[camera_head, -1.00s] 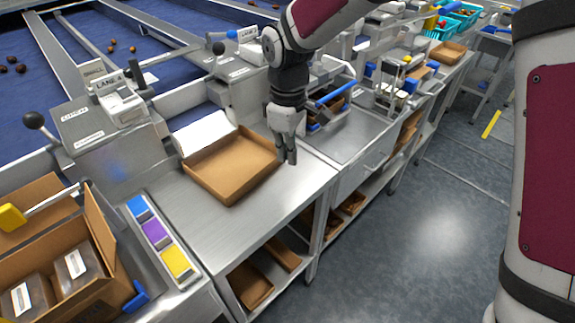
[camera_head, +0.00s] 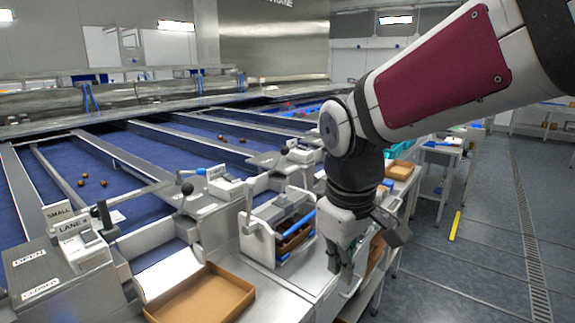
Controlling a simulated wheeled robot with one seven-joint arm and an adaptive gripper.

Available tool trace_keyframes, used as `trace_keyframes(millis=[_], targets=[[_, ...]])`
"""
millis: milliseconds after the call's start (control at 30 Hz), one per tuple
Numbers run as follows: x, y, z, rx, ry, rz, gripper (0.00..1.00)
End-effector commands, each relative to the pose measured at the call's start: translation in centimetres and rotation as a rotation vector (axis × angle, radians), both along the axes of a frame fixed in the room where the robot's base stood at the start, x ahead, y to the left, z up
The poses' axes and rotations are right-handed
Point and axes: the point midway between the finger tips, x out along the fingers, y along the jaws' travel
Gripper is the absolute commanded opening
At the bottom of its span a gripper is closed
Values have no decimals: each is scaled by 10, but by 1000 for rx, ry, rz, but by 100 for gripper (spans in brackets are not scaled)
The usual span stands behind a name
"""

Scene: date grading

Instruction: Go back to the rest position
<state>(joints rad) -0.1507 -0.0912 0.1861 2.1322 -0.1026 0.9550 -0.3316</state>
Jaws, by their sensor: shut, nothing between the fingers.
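My gripper (camera_head: 341,270) hangs from my raised arm, right of the middle of the view, with its fingers pointing down. The fingers are close together and hold nothing. The gripper shows in front of the steel bench, to the right of an open brown cardboard tray (camera_head: 203,296). The tray lies on the bench at the bottom of the view, and its lower part is cut off by the frame edge.
Blue sorting lanes (camera_head: 145,183) with a few dates run away at the left. A lever box marked LANE (camera_head: 85,250) stands at left, and a steel rack (camera_head: 277,226) stands beside my gripper. Open grey floor (camera_head: 480,230) with a yellow strip (camera_head: 455,226) lies at right.

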Motion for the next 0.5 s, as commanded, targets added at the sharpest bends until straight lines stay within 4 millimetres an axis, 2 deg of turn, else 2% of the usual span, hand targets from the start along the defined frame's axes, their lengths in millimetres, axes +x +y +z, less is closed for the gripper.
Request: trace_keyframes(millis=[33,200,333,500], targets=[[-15,-15,11,9,-26,-61,0],[-63,-56,30,59,-90,-273,0],[-102,-80,36,111,-136,-430,0],[-142,-98,33,180,-181,-592,0]])
